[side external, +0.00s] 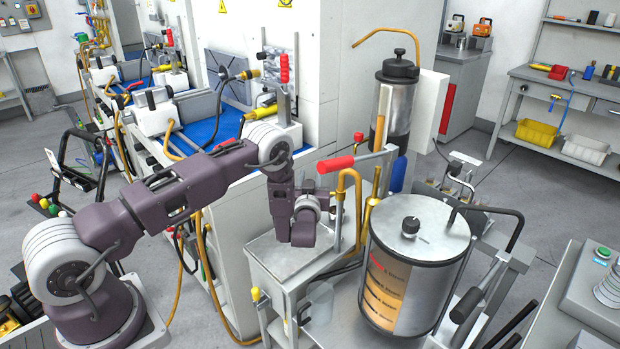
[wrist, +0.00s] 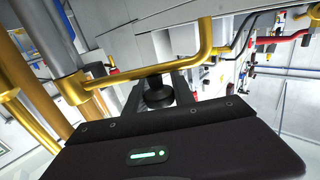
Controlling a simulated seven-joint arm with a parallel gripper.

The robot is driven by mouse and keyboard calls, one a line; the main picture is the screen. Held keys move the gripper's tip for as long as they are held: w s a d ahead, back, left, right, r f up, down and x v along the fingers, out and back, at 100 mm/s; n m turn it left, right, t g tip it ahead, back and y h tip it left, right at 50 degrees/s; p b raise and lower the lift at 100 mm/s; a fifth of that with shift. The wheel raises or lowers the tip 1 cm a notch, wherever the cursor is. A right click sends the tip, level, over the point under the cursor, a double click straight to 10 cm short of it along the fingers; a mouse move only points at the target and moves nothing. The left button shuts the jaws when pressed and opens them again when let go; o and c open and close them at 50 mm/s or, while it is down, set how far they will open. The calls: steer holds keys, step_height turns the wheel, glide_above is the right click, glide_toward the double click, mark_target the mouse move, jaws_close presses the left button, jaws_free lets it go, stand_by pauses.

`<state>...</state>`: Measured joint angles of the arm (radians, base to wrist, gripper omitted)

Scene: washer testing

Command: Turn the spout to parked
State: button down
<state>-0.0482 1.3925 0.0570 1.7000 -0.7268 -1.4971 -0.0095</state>
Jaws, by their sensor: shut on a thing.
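The spout is a bent brass pipe (side external: 358,205) that rises and hooks over beside the steel tank in the side external view. In the wrist view the brass spout (wrist: 125,74) crosses in front of my gripper (wrist: 168,72), with its end bent upward at the right. My gripper is shut on the spout's arm. In the side external view my gripper (side external: 325,203) is left of the spout, above a metal-topped stand. My wrist and the spout partly hide the grip there. I cannot make out a parked mark.
A steel tank (side external: 420,240) with a knobbed lid stands right of the spout. A red-handled lever (side external: 335,165) sits just above and behind my gripper. A dark-lidded cylinder (side external: 398,100) stands behind. The metal stand top (side external: 275,255) has free room in front.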

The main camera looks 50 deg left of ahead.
steer(key=shift+w+h, duration=0.1)
steer(key=shift+h, duration=0.2)
steer(key=w+m+t+h, duration=0.2)
steer(key=w+m+h, duration=0.3)
steer(key=h, duration=0.4)
steer(key=w+d+m+t+h, duration=0.1)
steer(key=w+m+h, duration=0.4)
steer(key=m+h, duration=0.3)
steer(key=shift+t+h, duration=0.4)
steer(key=shift+h, duration=0.6)
steer(key=shift+d+m, duration=0.15)
steer(key=shift+m, duration=0.15)
steer(key=c, duration=1.1)
jaws_free()
